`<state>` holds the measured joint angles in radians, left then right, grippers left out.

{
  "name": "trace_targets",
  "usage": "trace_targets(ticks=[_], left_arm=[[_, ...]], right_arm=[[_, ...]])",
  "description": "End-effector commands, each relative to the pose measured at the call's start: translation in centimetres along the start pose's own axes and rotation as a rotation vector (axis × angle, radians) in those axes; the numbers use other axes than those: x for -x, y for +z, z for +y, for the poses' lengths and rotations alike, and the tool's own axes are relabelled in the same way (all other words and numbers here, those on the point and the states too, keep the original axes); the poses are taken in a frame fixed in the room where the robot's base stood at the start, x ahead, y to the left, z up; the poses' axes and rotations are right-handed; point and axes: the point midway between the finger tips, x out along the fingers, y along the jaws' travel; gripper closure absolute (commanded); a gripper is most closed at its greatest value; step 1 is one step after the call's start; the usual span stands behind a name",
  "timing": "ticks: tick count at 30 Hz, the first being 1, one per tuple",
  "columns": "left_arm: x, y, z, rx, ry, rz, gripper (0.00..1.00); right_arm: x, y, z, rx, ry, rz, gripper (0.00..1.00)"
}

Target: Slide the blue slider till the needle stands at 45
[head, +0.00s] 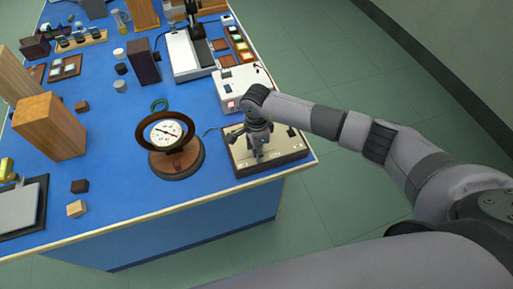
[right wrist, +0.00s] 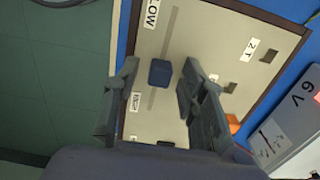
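The blue slider (right wrist: 160,73) is a small dark blue block on a straight slot in a pale panel (right wrist: 207,50). In the right wrist view it lies between the two fingers of my right gripper (right wrist: 160,66), with a gap on each side. The fingers are apart and not closed on it. In the head view my right gripper (head: 258,150) points down over the panel (head: 290,155) and hides the slider. The round dial (head: 166,132) stands left of the panel, with a white face and dark needle; its reading is too small to tell. My left gripper is not in view.
The panel has labels, one reading LOW (right wrist: 152,14). A white box marked 6 V (right wrist: 295,110) stands close beside the panel. Wooden blocks (head: 50,127) stand at the left of the blue table (head: 110,205). The floor (head: 335,215) right of the table is clear.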

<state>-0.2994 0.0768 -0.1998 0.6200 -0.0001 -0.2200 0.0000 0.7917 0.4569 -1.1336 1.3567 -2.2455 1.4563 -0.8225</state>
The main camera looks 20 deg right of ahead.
Motion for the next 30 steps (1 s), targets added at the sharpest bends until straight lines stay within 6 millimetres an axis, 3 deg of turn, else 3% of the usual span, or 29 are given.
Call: trace_targets(ticks=[3,20,30], left_arm=[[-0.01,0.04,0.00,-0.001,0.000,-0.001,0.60],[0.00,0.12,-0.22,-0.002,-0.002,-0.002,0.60],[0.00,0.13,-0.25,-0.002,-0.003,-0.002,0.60]], right_arm=[[0.00,0.01,0.01,0.000,0.000,0.000,0.62],[0.05,-0.01,0.00,-0.001,0.000,0.000,1.00],[0.06,-0.01,-0.01,-0.001,0.000,0.000,1.00]])
